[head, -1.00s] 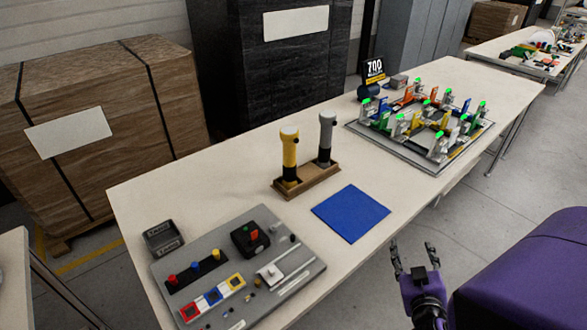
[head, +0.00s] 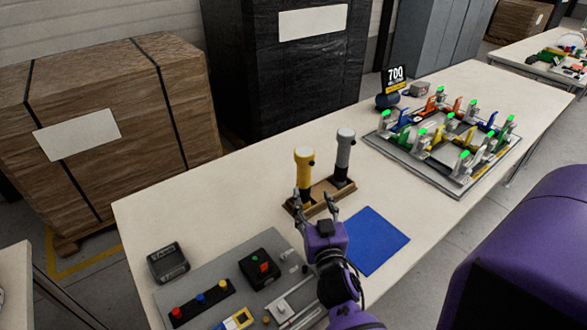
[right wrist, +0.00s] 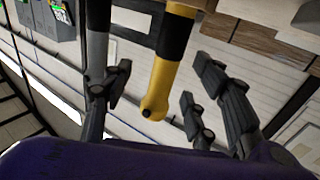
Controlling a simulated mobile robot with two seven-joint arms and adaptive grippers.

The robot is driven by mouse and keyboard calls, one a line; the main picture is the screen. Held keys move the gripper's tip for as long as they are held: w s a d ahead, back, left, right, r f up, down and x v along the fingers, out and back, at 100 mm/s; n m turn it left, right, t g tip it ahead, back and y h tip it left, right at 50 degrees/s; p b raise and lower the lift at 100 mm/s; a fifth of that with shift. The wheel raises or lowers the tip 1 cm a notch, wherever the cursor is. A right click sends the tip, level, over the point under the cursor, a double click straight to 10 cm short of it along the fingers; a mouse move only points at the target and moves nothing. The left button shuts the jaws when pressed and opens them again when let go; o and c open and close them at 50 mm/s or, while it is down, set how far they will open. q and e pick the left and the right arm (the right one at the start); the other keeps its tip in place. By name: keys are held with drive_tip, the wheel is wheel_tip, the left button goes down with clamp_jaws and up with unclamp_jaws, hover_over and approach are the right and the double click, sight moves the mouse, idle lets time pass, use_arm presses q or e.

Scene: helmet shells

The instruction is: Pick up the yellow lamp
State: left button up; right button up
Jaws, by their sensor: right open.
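The yellow lamp (head: 304,172) stands upright in a wooden holder (head: 322,192) on the table, with a black lower part and a pale top. A grey lamp (head: 344,155) stands beside it on the right. My right gripper (head: 316,202) is open in front of the holder, just below the yellow lamp in the head view. In the right wrist view the yellow lamp (right wrist: 170,75) shows between the open fingers (right wrist: 155,100), and the grey lamp (right wrist: 98,45) shows by the left finger. I see no contact with the yellow lamp. My left gripper is not in view.
A blue mat (head: 376,243) lies right of my right gripper. A grey board (head: 225,290) with buttons and a black box (head: 167,262) are at the front left. A fixture board (head: 450,140) with several coloured clamps stands further back.

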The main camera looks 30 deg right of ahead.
sight(305, 185)
drive_tip(key=shift+w+a+r, duration=0.1)
drive_tip(key=shift+w+a, duration=0.15)
drive_tip(key=shift+w, duration=0.3)
drive_tip(key=shift+w+d+r, duration=0.15)
drive_tip(key=shift+w+d, duration=0.05)
drive_tip(key=shift+w, duration=0.25)
drive_tip(key=shift+w+d+r, duration=0.15)
drive_tip(key=shift+w+d, duration=0.05)
drive_tip(key=shift+w, duration=0.25)
drive_tip(key=p+x, duration=0.1)
drive_tip(key=x, duration=0.2)
drive_tip(key=shift+w, duration=0.45)
drive_tip(key=shift+w+d+f, duration=0.1)
drive_tip(key=shift+w+d, duration=0.15)
drive_tip(key=shift+w, duration=0.2)
drive_tip(key=c, duration=1.3)
clamp_jaws()
